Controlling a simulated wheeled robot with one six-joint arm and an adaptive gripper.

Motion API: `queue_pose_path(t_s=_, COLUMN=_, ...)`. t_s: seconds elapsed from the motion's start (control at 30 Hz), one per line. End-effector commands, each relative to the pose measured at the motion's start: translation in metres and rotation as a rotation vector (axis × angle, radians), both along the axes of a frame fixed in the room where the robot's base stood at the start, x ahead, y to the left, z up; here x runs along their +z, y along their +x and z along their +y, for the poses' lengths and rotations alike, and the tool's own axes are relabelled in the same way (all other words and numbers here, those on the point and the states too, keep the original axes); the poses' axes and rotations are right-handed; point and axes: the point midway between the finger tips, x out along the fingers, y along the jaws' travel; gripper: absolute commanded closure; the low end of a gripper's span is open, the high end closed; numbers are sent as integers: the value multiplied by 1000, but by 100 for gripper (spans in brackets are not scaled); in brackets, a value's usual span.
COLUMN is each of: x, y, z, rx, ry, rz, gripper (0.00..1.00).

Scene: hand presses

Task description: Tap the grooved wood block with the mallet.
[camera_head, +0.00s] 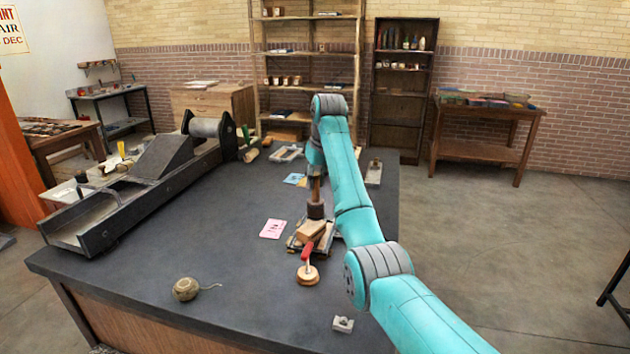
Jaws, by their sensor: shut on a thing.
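The mallet (316,209) hangs below my wrist, with its brown handle upward and its dark round head down. My gripper (316,179) is shut on the mallet's handle; its fingers are small and hard to make out beside my teal arm. A light wood block (310,231), which I take to be the grooved block, lies on a flat frame (294,243) on the dark table. The mallet head is right at the block's upper edge in the picture. I cannot tell if they touch. The block's grooves are too small to see, and my arm hides the area to its right.
A red-handled tool (307,253) and a round wooden piece (308,275) lie just in front. A pink card (273,229) lies left. A twine ball (186,289) and a small metal piece (343,324) are nearer. A large press (150,175) fills the table's left side.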

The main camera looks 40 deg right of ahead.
Motion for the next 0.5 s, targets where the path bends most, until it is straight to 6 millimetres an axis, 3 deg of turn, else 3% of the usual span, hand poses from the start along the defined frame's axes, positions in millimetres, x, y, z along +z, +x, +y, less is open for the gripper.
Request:
queue_pose_path(t_s=0.27, x=-3, y=0, z=0, rx=0, ry=0, rz=0, gripper=100)
queue_pose_path(t_s=0.5, x=-22, y=0, z=0, rx=0, ry=0, rz=0, gripper=100)
